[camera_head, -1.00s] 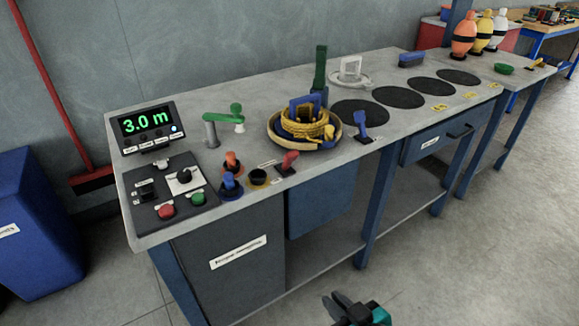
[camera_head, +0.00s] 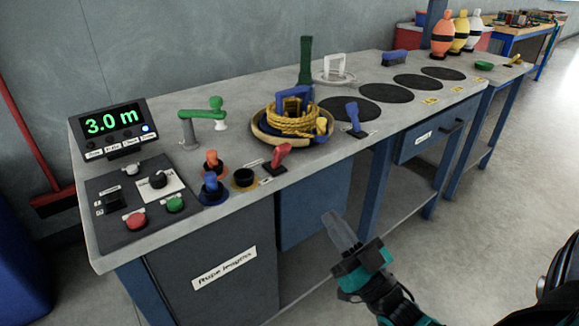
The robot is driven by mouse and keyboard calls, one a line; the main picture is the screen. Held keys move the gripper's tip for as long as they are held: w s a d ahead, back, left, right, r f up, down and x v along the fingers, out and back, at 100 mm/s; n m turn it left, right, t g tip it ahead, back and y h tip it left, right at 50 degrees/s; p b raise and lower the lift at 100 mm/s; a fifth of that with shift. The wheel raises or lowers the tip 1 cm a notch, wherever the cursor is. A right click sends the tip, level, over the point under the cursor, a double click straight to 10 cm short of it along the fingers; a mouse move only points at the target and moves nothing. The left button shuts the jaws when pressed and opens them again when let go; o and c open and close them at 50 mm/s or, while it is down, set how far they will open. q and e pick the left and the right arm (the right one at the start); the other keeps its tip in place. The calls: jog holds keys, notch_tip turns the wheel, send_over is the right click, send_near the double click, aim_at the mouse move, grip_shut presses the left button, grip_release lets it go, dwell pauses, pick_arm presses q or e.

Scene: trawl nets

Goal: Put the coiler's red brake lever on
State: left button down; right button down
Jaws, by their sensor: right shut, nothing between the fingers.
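The red brake lever (camera_head: 280,155) stands on a small dark base at the front edge of the bench, tilted up to the right. Behind it is the coiler (camera_head: 262,130), a round tray with yellow rope wound in it and a blue part on top. My right gripper (camera_head: 335,222) is shut and empty, in front of the bench, below and to the right of the red lever and clear of it. My left gripper is not in view.
A blue lever (camera_head: 353,115) stands right of the coiler. Left of the red lever are orange and blue knobs (camera_head: 211,185), a button panel (camera_head: 130,205) and a display reading 3.0 m (camera_head: 112,125). A green crank (camera_head: 203,115) stands behind. Black discs (camera_head: 384,95) lie to the right.

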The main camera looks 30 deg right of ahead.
send_near(285, 153)
jog(key=x, duration=0.7)
jog(key=shift+s, duration=0.1)
dwell(0.4)
